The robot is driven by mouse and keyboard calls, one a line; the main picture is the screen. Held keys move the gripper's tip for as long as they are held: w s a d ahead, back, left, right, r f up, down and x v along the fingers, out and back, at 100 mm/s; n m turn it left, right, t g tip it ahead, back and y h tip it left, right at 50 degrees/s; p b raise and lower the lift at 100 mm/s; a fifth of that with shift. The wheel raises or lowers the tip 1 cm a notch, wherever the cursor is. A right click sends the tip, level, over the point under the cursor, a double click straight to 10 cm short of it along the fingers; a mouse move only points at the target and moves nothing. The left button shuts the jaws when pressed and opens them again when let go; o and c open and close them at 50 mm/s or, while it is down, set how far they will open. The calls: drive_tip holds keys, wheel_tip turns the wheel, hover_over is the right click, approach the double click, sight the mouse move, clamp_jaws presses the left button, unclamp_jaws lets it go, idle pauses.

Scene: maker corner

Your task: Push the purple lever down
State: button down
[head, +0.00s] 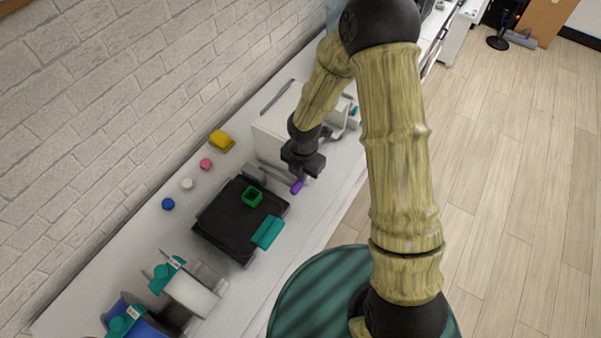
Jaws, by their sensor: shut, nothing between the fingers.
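The purple lever (297,187) shows in the head view as a short purple piece on the white counter, just below my gripper. My gripper (301,173) is shut and empty, pointing down close above the lever. I cannot tell whether it touches the lever. The lever's mount is partly hidden by my gripper, and a grey bar (263,173) lies to its left, seeming to lead toward it.
A black machine (229,228) with a green square piece (253,196) and a teal block (267,232) stands left of the lever. A white box (270,144) is behind my wrist. Yellow (221,140), pink (206,164), white (187,184) and blue (168,204) pieces line the wall side.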

wheel_tip(320, 180, up, 10)
drive_tip(key=s+d, duration=0.1)
drive_tip(key=d, duration=0.1)
drive_tip(key=shift+s, duration=0.3)
drive_tip(key=shift+r, duration=0.1)
idle(0.4)
drive_tip(key=s+d+r+m+t, duration=0.1)
drive_tip(key=s+d+r+m, duration=0.3)
drive_tip(key=m, duration=1)
drive_tip(key=s+d+r+m+t, duration=0.1)
drive_tip(key=s+d+r+m, duration=0.3)
drive_tip(key=d+m, duration=0.4)
drive_tip(key=r+m, duration=0.1)
drive_tip(key=m, duration=0.6)
drive_tip(key=shift+s+d+r+t, duration=0.15)
drive_tip(key=shift+s+d+t, duration=0.05)
drive_tip(key=shift+t, duration=0.1)
